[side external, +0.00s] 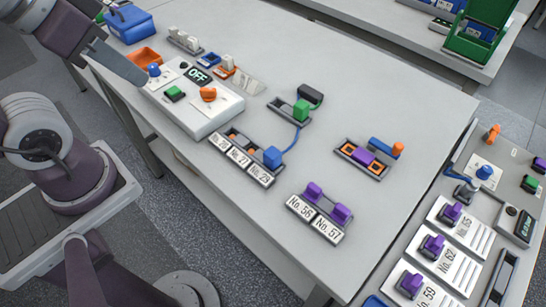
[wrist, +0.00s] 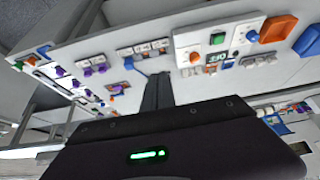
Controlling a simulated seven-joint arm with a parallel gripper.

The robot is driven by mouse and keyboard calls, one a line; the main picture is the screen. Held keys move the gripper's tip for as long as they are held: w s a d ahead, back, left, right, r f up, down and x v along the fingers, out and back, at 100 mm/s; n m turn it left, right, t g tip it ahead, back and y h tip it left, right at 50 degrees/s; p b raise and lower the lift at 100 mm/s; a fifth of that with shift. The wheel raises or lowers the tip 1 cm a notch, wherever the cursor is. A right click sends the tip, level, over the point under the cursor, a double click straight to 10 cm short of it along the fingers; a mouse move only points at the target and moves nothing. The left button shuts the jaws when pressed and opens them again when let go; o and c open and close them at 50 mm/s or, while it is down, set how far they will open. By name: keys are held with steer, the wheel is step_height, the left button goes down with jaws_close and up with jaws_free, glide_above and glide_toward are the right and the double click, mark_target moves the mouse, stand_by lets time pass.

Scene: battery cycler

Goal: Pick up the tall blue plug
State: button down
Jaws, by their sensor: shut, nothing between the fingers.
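A blue plug (side external: 272,157) stands upright at the right end of the small rack with white number labels (side external: 238,158), and a blue cable runs from it to a green block (side external: 301,110). My gripper (side external: 142,81) is at the upper left, beside the white control box and well apart from the plug. Its fingers (wrist: 161,76) are together and empty in the wrist view.
The white control box (side external: 205,117) has an OFF display, a blue knob (side external: 154,70) and an orange knob (side external: 208,94). Purple plugs (side external: 314,191) stand nearer the front. A tray with orange-framed sockets (side external: 361,157) lies right.

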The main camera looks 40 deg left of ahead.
steer(key=c, duration=2.1)
jaws_free()
steer(key=o, duration=1.1)
steer(key=shift+c, duration=0.2)
steer(key=n+g, duration=0.6)
steer(key=n, duration=1.2)
glide_above(272, 152)
steer(key=f, duration=1.5)
steer(key=shift+w+d, duration=0.1)
steer(key=shift+w, duration=0.2)
steer(key=f, duration=0.7)
steer(key=shift+s+f, duration=0.3)
steer(key=shift+f, duration=0.05)
